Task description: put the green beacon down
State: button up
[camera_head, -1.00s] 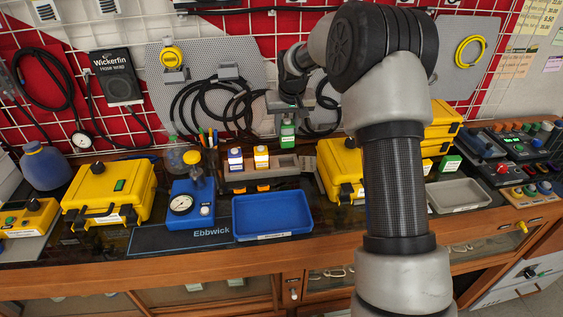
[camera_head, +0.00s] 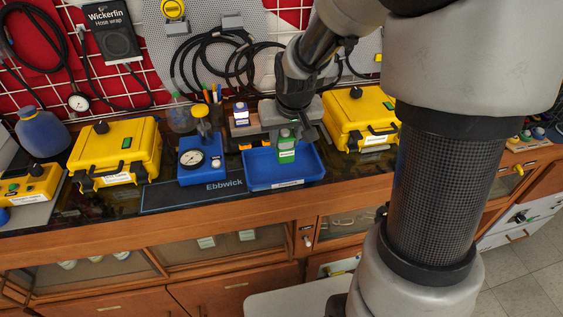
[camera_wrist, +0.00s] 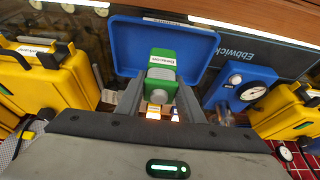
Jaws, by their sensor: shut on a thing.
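The green beacon (camera_head: 287,150) is a small green block with a white label. My gripper (camera_head: 286,132) is shut on it and holds it upright over the right part of the blue tray (camera_head: 262,183). In the wrist view the green beacon (camera_wrist: 162,66) sits between the two fingers of my gripper (camera_wrist: 160,95), in front of the blue tray (camera_wrist: 125,35). The tray looks empty otherwise. I cannot tell whether the beacon's underside touches the tray floor.
A blue gauge block (camera_head: 202,160) stands just left of the tray. A yellow case (camera_head: 360,118) stands right of it, another yellow case (camera_head: 116,150) far left. A white-and-blue beacon (camera_head: 241,114) stands in a rack behind. The dark mat (camera_head: 160,197) has bare room in front.

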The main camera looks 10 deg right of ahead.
aim_at(285, 156)
jog(key=shift+f+b, duration=0.4)
jog(key=shift+f, duration=2.7)
jog(key=shift+f, duration=0.15)
jog(key=o, duration=1.1)
